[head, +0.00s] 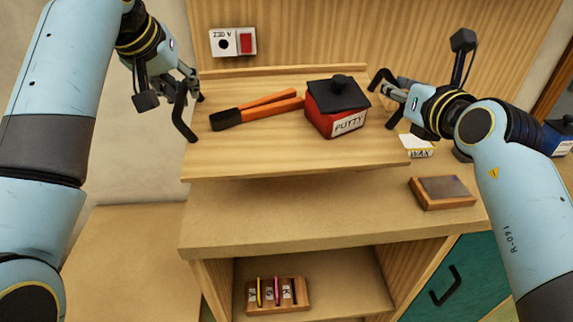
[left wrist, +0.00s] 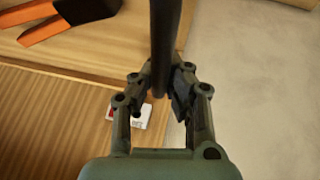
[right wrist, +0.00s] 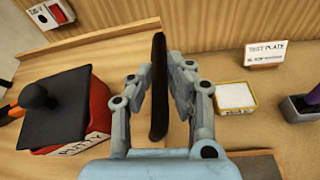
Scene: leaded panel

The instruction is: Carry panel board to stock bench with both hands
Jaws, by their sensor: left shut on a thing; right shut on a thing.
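The panel board (head: 260,155) is a pale wooden board with a raised back strip and a black bar handle at each side. It appears to hang a little above the bench top (head: 300,220), with a shadow under its front edge. A red putty pot (head: 335,108) with a black lid and an orange tool with a black end (head: 258,108) rest on it. My left gripper (head: 188,92) is shut on the left handle (left wrist: 163,50). My right gripper (head: 390,90) is shut on the right handle (right wrist: 158,85).
A wax tin (head: 416,146) and a wood-framed block (head: 442,192) sit on the bench to the right of the board. A rack of coloured sticks (head: 277,293) is on the shelf below. A wall plate (head: 233,42) with a red switch is behind.

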